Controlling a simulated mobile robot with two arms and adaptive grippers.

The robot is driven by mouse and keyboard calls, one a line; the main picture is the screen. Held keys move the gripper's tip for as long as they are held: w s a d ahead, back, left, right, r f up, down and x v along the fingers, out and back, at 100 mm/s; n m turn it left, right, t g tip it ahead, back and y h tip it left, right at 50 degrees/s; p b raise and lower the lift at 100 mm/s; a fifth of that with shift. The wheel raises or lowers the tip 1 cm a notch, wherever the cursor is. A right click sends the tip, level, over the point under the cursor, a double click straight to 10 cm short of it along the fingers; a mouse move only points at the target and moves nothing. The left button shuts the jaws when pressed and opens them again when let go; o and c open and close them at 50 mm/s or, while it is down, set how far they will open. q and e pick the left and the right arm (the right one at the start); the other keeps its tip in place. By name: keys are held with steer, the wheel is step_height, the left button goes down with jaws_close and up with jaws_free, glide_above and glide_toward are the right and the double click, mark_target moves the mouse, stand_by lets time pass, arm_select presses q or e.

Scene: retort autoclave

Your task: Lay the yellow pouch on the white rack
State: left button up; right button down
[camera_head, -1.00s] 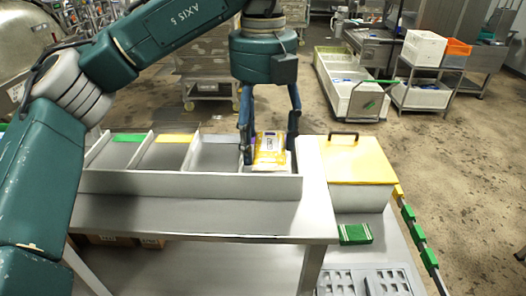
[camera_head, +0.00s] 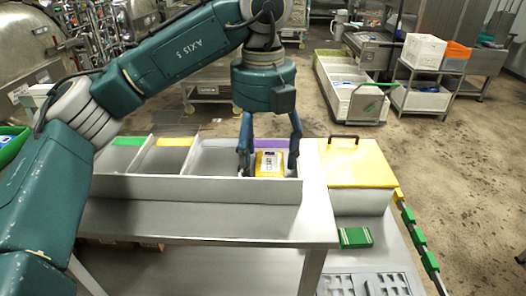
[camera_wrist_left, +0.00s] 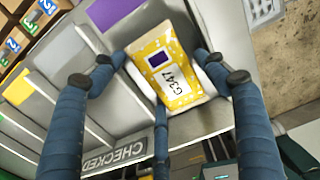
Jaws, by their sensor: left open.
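The yellow pouch (camera_head: 269,163), with a white label and a purple square, sits in the right-hand, purple-marked compartment of the divided tray (camera_head: 190,189). In the left wrist view the pouch (camera_wrist_left: 168,62) shows between the finger pads, tilted in the picture. My left gripper (camera_head: 268,160) is over that compartment, open, with its fingers on either side of the pouch. I cannot tell whether a finger touches it. My right gripper is out of view. A pale slotted panel (camera_head: 372,287) lies at the lower right; I cannot tell whether it is the white rack.
The tray stands on a steel table (camera_head: 200,222) and has green and yellow marked compartments to the left. A yellow-lidded box (camera_head: 356,163) with a dark handle adjoins the right side. A green block (camera_head: 355,237) lies in front of the box.

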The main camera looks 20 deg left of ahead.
mark_target(263, 161)
arm_select(q)
step_height(263, 161, up, 12)
steer(key=shift+r, duration=0.2)
stand_by(0.6)
